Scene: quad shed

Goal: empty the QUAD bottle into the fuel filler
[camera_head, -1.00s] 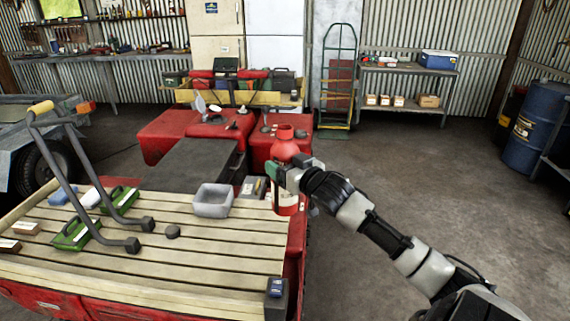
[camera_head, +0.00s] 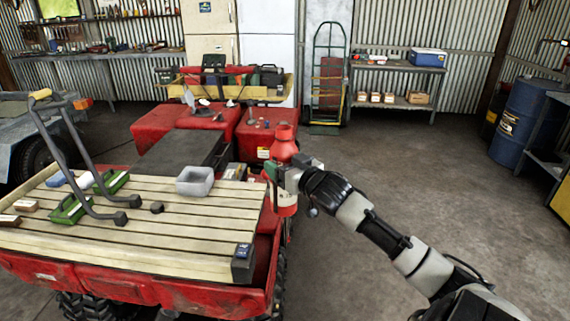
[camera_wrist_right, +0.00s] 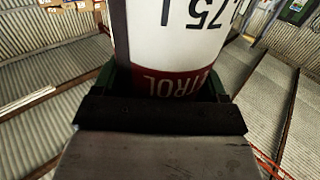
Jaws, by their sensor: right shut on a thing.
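The red bottle (camera_head: 284,147), with a red cap and a pale label, is upright in my right gripper (camera_head: 281,176), which is shut around its middle. In the right wrist view the bottle's white and red label (camera_wrist_right: 175,45) reads "75 L" and part of "PETROL", upside down. The bottle is in front of the right edge of the red quad (camera_head: 165,124). Small fittings (camera_head: 258,123) show on the quad's red body behind the bottle. I cannot tell which one is the fuel filler. My left gripper is not in view.
Concrete floor (camera_head: 410,170) is open to the right, before a shelf and blue drum (camera_head: 522,118).

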